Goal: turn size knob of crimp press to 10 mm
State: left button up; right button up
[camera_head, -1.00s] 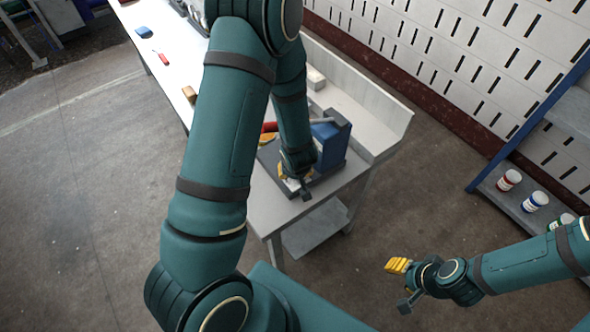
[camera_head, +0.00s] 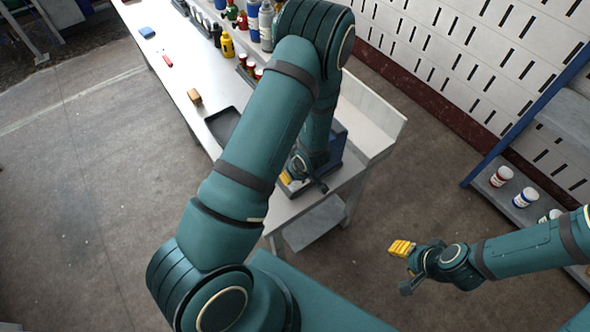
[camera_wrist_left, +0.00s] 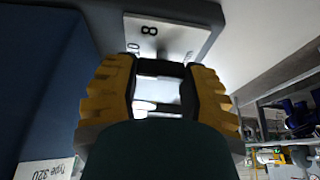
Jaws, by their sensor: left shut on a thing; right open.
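The crimp press (camera_head: 335,160), a blue body on a dark base, stands at the near end of the bench, partly behind my left arm. My left gripper (camera_head: 288,177) is down at its front. In the left wrist view, the yellow fingers of my left gripper (camera_wrist_left: 165,85) are shut on the size knob, mostly hidden between the black pads. Beyond them is a pale scale plate (camera_wrist_left: 180,38) with an 8 and a partly covered number ending in 0. The knob's pointer cannot be made out. My right gripper (camera_head: 403,249) is open and empty over the floor, away from the bench.
A dark tray (camera_head: 222,124) and a wooden block (camera_head: 194,97) lie on the bench. Several bottles stand farther back. A shelf with jars (camera_head: 501,176) is at the right. A label reading type 320 (camera_wrist_left: 45,170) shows in the wrist view.

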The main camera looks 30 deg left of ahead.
dwell(0.3)
pick_arm(q)
jog(key=o, duration=1.2)
jog(key=v, duration=1.2)
jog(key=s+d+f+m+h+b, duration=0.1)
jog(key=s+d+f+m+h, duration=0.1)
jog(key=d+f+m, duration=0.1)
jog(key=s+d+f+m+h+b, duration=0.2)
jog(key=s+d+f+m+h, duration=0.1)
jog(key=d+f+m, duration=0.1)
jog(key=s+d+f+m+h+b, duration=0.1)
jog(key=s+d+f+m+h, duration=0.1)
jog(key=d+f+m, duration=0.2)
jog(key=shift+s+d+f+h+b, duration=0.2)
jog(key=shift+d+f, duration=0.1)
jog(key=shift+d, duration=0.25)
jog(key=shift+s+d+f+h+b, duration=0.15)
jog(key=shift+d+f+h, duration=0.1)
jog(key=shift+d, duration=0.25)
